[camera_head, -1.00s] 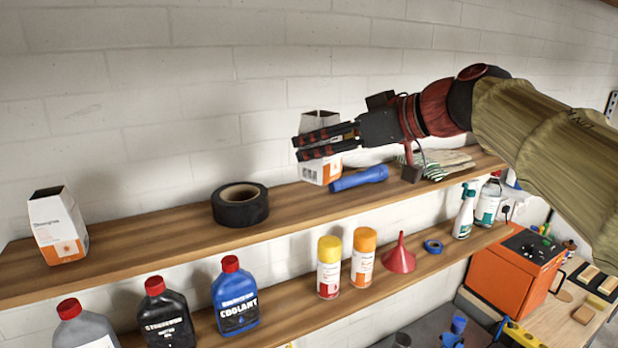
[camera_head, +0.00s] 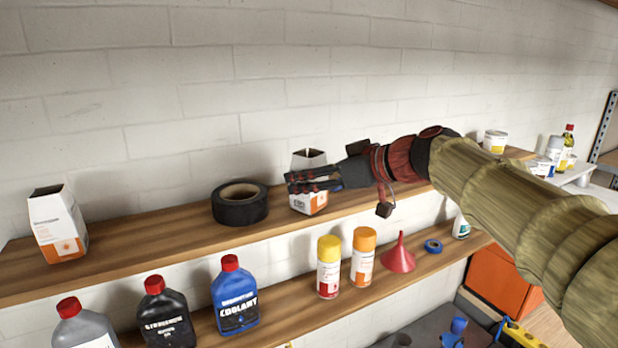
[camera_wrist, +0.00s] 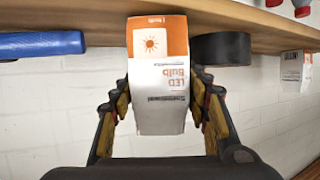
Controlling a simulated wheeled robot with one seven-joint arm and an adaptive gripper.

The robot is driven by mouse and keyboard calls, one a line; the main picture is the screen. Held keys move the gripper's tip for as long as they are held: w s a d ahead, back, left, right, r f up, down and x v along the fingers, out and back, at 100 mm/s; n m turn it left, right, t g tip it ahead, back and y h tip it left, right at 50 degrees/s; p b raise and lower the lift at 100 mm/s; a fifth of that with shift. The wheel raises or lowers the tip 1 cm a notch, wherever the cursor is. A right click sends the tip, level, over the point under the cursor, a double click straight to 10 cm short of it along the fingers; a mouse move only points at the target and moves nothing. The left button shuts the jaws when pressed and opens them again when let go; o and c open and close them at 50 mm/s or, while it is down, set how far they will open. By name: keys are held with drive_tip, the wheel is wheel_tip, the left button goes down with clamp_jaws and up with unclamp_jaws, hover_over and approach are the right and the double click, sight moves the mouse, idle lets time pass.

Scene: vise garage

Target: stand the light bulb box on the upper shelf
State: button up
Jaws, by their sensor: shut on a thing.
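The light bulb box (camera_head: 308,160) is white and orange, with "LED Bulb" print facing the wrist camera (camera_wrist: 160,75). My gripper (camera_head: 294,184) is shut on it, a finger on each side in the wrist view (camera_wrist: 158,100). The box is upright over the upper shelf (camera_head: 150,243), right of the black tape roll. Its base is at or just above the board; I cannot tell if they touch. My fingers hide part of the box in the head view.
A black tape roll (camera_head: 240,203) lies close left of the held box. A similar white and orange box (camera_head: 57,225) stands at the far left. A blue cylinder (camera_wrist: 40,44) lies on the other side. Bottles and spray cans (camera_head: 328,266) fill the lower shelf.

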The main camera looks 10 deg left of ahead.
drive_tip(key=shift+w+f, duration=0.1)
drive_tip(key=shift+w, duration=0.05)
drive_tip(key=o, duration=1.2)
drive_tip(key=shift+c, duration=0.2)
drive_tip(key=v, duration=1.2)
drive_tip(key=shift+b, duration=0.35)
